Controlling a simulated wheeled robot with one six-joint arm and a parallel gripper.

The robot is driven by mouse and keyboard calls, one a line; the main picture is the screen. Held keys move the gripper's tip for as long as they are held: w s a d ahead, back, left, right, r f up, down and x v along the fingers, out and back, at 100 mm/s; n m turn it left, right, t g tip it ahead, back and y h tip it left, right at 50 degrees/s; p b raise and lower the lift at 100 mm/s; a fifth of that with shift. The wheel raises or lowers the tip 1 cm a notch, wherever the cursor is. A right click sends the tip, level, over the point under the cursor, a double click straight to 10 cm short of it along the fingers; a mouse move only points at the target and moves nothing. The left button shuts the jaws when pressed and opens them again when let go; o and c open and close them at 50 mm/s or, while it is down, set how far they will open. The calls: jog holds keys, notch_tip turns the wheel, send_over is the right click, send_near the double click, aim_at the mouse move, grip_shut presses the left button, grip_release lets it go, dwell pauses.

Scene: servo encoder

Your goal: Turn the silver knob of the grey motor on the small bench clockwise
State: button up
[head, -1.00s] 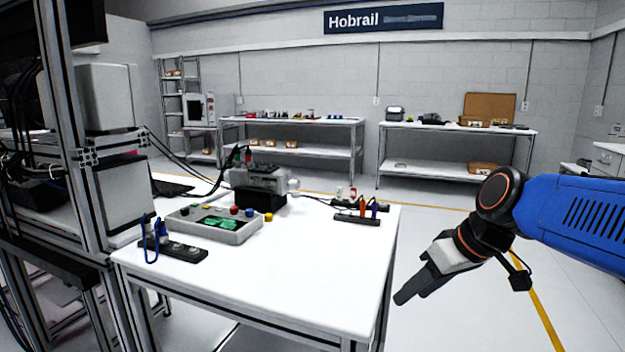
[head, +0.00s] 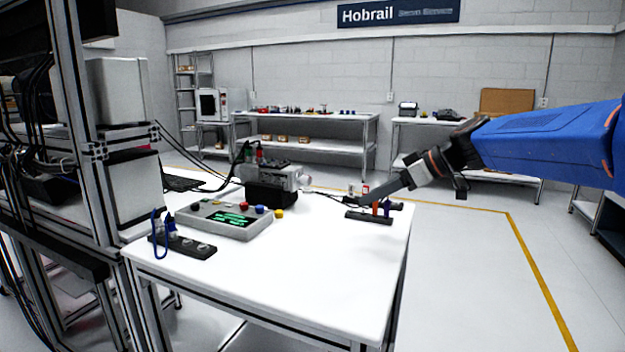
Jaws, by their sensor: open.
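The grey motor (head: 270,174) sits on a black block toward the back of the small white bench (head: 290,285). Its silver knob (head: 304,178) sticks out at the motor's right end. The near finger hides the far one in part.
A control box (head: 226,220) with coloured buttons stands in front of the motor. A black holder (head: 370,217) with coloured tools lies just below my gripper. A black strip (head: 188,247) with a blue cable is at front left. The front right of the bench is clear.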

aim_at(310, 178)
jog(key=w+a+r+n+y, duration=0.1)
jog(key=w+r+n, duration=0.1)
jog(key=w, duration=0.4)
jog(key=w+a+r+n+y, duration=0.1)
jog(key=w+a+r+y, duration=0.15)
jog(key=w, duration=0.25)
jog(key=shift+t+h, duration=0.3)
jog(key=shift+h, duration=0.05)
jog(key=x, duration=1.6)
jog(key=shift+w+a+f, duration=0.15)
jog(key=shift+w+f, duration=0.1)
jog(key=shift+w, duration=0.1)
jog(key=c, duration=1.1)
